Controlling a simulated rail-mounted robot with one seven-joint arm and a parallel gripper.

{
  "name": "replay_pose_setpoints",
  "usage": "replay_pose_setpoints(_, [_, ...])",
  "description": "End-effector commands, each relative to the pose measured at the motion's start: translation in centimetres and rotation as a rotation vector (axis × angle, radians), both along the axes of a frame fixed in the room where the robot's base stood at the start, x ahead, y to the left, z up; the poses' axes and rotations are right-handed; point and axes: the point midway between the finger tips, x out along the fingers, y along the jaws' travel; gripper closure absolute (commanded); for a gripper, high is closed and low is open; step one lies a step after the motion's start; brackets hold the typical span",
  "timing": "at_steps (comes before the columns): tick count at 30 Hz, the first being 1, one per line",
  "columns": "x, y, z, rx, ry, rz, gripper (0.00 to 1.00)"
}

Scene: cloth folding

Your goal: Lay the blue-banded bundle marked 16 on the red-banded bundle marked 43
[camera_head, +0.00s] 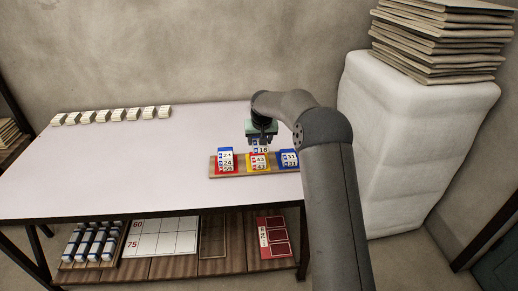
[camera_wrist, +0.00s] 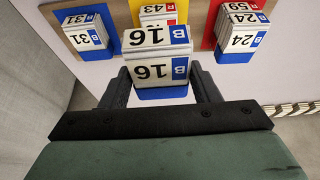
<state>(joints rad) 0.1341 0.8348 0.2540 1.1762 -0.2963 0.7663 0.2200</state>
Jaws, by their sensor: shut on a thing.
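My gripper (camera_head: 262,139) is shut on the blue-banded bundle marked 16 (camera_head: 263,149), whose blue B band and two printed 16s face the wrist view (camera_wrist: 152,54). The fingers (camera_wrist: 163,85) stand at its two sides. The red-banded bundle marked 43 (camera_head: 259,161) sits on the yellow pad of a wooden tray. In the wrist view the 43 bundle (camera_wrist: 158,12) shows beyond the held bundle, which partly hides it. In the head view the 16 appears just above and behind the 43; I cannot tell whether they touch.
On the tray (camera_head: 240,174), blue-banded 24 (camera_head: 226,156) stands with a red-banded bundle on the red pad at left; blue-banded 31 (camera_head: 289,158) is on the blue pad at right. Several bundles (camera_head: 110,115) line the table's back edge. The table's left (camera_head: 100,165) is clear.

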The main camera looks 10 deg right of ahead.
Motion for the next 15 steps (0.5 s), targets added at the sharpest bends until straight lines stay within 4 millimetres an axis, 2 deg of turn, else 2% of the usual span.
replay_pose_setpoints(1, [0.7, 0.0, -1.3, 0.002, 0.006, -0.001, 0.67])
replay_pose_setpoints(6, [2.9, 0.0, -3.8, 0.001, 0.003, -0.001, 0.67])
replay_pose_setpoints(15, [4.2, 0.1, -5.8, 0.000, 0.004, 0.001, 0.67])
